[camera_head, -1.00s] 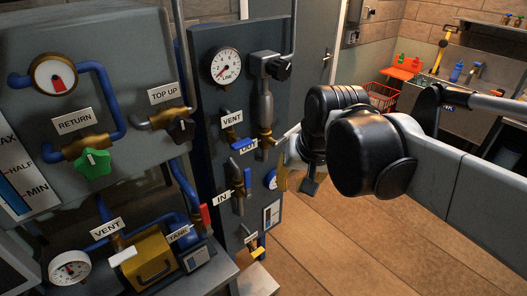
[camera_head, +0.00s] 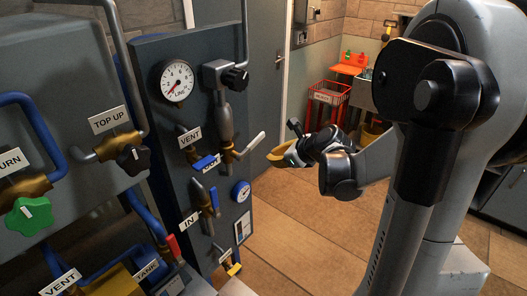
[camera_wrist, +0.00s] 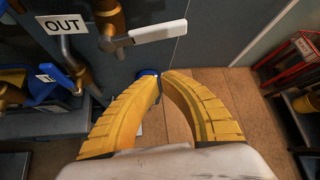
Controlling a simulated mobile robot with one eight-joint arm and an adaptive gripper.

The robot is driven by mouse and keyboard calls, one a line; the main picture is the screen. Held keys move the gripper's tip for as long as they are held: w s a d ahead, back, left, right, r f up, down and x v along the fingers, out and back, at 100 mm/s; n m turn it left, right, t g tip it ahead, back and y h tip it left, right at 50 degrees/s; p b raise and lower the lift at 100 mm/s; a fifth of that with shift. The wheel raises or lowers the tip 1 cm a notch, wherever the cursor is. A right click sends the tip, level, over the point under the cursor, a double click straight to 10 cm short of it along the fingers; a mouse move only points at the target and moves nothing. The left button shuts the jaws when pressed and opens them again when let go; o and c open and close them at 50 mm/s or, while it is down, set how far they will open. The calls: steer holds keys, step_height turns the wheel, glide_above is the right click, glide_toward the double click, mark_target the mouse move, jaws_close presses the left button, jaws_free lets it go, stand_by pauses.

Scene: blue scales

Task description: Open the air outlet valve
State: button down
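The OUT label (camera_head: 209,163) is on the dark blue-grey panel in the head view. Beside it, the outlet valve's white lever (camera_head: 256,142) sticks out from a brass body and slants up to the right. In the wrist view the white lever (camera_wrist: 158,32) lies nearly level above my fingers, with the OUT label (camera_wrist: 61,23) to its left. My gripper (camera_head: 271,157) is just below and right of the lever in the head view, apart from it. In the wrist view its yellow fingers (camera_wrist: 162,77) curve together with tips nearly meeting and nothing between them.
A machine with a green knob (camera_head: 29,213) stands at left. A red rack (camera_head: 328,103) is behind. The wooden floor right of the panel is open.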

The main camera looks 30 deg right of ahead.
mark_target(252, 146)
steer(key=d+b+x, duration=0.1)
steer(key=b+x, duration=0.1)
steer(key=x, duration=0.6)
steer(key=r, duration=0.1)
steer(key=a+r, duration=0.2)
steer(key=r, duration=0.1)
steer(key=shift+s, duration=0.2)
